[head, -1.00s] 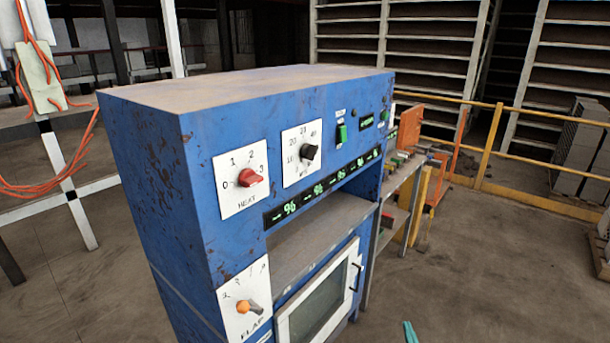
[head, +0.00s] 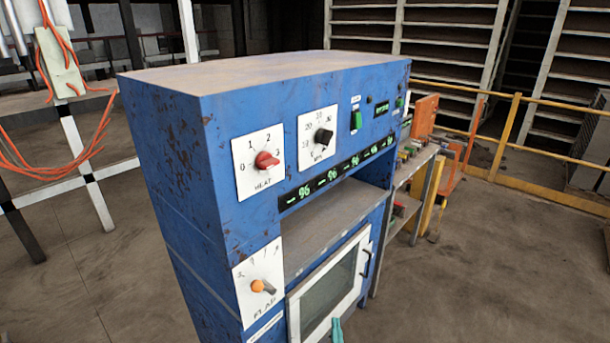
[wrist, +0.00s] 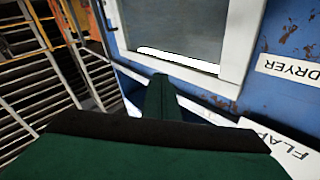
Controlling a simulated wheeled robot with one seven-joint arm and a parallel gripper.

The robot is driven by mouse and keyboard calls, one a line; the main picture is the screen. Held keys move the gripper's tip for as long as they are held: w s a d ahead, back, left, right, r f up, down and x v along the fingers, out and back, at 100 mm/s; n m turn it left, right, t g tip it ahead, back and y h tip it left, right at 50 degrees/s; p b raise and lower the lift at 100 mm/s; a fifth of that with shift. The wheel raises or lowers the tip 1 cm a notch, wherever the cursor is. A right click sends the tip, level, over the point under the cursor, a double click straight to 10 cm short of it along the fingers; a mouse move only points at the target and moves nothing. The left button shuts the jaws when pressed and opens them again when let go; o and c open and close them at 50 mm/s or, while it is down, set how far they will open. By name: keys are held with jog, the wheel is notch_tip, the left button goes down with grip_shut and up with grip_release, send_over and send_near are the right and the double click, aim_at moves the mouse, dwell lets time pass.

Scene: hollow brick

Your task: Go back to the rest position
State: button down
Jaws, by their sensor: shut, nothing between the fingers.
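A tall blue dryer cabinet (head: 180,190) fills the middle of the head view. Its front carries a red HEAT knob (head: 267,160), a black dial (head: 323,137) and an orange FLAP knob (head: 258,286). My gripper (head: 337,331) shows only as a teal tip at the bottom edge of the head view, in front of the white-framed window door (head: 327,290). In the wrist view my gripper (wrist: 161,82) is green, its fingers together and empty, pointing toward the door. The door frame (wrist: 245,40) and a DRYER label (wrist: 290,75) appear upside down there. I cannot tell the exact gap to the door.
A workbench (head: 415,170) with small items stands right of the cabinet. A yellow railing (head: 500,135) runs behind it. Orange cables (head: 55,175) hang on a white frame at left. The floor (head: 480,270) at right is clear.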

jog(key=s+a+m, duration=0.2)
jog(key=s+a, duration=1)
jog(key=a, duration=0.4)
jog(key=s+a+r+g+h, duration=0.1)
jog(key=s+a+r, duration=0.15)
jog(key=s, duration=0.95)
jog(key=s+d+r+n+g, duration=0.1)
jog(key=s+r, duration=0.2)
jog(key=s, duration=0.6)
jog(key=s+d+r+g, duration=0.1)
jog(key=s+r, duration=0.1)
jog(key=s, duration=0.8)
jog(key=s+d+r+n+g+y, duration=0.1)
jog(key=s+d+r+n, duration=0.2)
jog(key=s+d+r, duration=0.3)
jog(key=s+r, duration=0.3)
jog(key=shift+r+n, duration=0.3)
jog(key=shift+n, duration=0.1)
jog(key=shift+s, duration=0.1)
